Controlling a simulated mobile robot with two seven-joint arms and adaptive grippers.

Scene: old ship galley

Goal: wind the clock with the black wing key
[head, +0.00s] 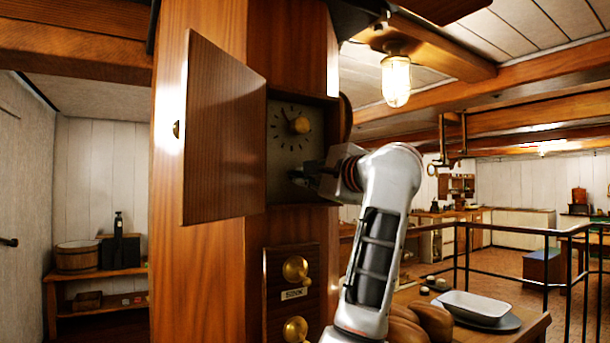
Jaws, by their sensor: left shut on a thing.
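The clock (279,150) is set into a wooden column, with a grey dial, dark marks and a brass piece near its middle. Its wooden door (225,130) stands open to the left. My left gripper (306,177) is at the lower right of the dial, shut on a small dark thing that looks like the black wing key (295,175). The fingers and the clock opening's edge hide most of the key. I cannot tell whether it sits in the dial or just in front of it. My right gripper is not in view.
Below the clock is a panel with brass knobs (296,269) and a small label. A counter at the lower right holds loaves (430,318) and a white dish (475,307). A dark railing (510,235) stands behind. A lit lamp (396,80) hangs at upper right.

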